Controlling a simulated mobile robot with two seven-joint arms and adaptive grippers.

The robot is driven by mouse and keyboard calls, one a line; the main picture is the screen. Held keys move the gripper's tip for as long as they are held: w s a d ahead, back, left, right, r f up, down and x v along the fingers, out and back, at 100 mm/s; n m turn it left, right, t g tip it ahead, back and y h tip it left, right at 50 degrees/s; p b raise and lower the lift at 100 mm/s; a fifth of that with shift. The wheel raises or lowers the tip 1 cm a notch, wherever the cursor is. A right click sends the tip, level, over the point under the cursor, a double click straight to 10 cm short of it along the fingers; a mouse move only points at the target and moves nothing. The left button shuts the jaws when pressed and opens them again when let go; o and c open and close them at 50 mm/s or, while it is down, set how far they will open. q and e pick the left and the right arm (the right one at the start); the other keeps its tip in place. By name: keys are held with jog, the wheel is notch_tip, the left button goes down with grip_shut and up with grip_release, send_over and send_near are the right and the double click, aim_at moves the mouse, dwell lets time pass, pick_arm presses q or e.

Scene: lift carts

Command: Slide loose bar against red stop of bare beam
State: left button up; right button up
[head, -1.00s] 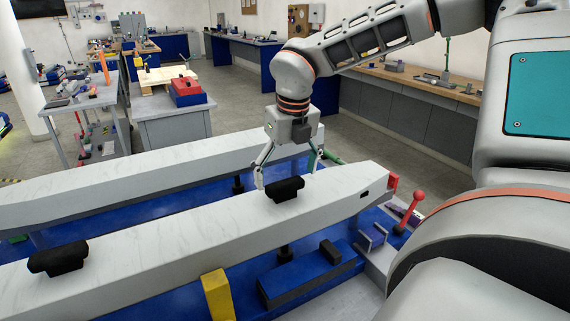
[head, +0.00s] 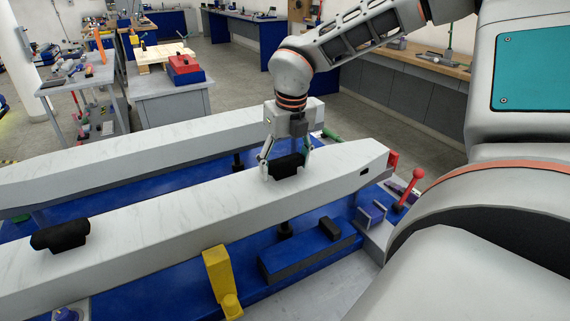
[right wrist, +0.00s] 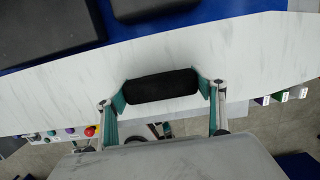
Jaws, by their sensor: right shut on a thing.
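A long white marbled bar (head: 200,215) lies across the front of the head view and carries two black handles. A red stop (head: 393,160) shows at its right end; whether they touch I cannot tell. A second white beam (head: 130,152), without handles, lies behind it. My right gripper (head: 286,164) is down over the right black handle (head: 288,170), one finger at each end. The right wrist view shows the handle (right wrist: 161,87) between the teal finger pads, shut on it. The left handle (head: 60,235) is free. My left gripper is not in view.
Blue cart bodies lie under the beams. A yellow block (head: 220,275) stands at the near side. A red-knobbed lever (head: 412,185) stands near the right end. Benches and a grey cart (head: 165,100) stand farther back.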

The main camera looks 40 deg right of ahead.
aim_at(301, 154)
jog(key=shift+s+d+r, duration=0.1)
jog(key=shift+s+d, duration=0.15)
jog(key=shift+d, duration=0.8)
jog(key=shift+s+d, duration=0.25)
jog(key=shift+d, duration=0.75)
dwell(0.5)
dwell(1.5)
jog(key=o, duration=2.2)
jog(key=shift+c, duration=0.2)
jog(key=shift+a, duration=0.1)
jog(key=shift+s+f, duration=0.25)
jog(key=shift+f, duration=0.05)
jog(key=shift+w+r, duration=0.1)
jog(key=shift+r, duration=0.4)
notch_tip(301, 154, up, 11)
jog(key=s, duration=0.1)
jog(key=shift+s+a+r, duration=0.2)
jog(key=shift+s, duration=0.05)
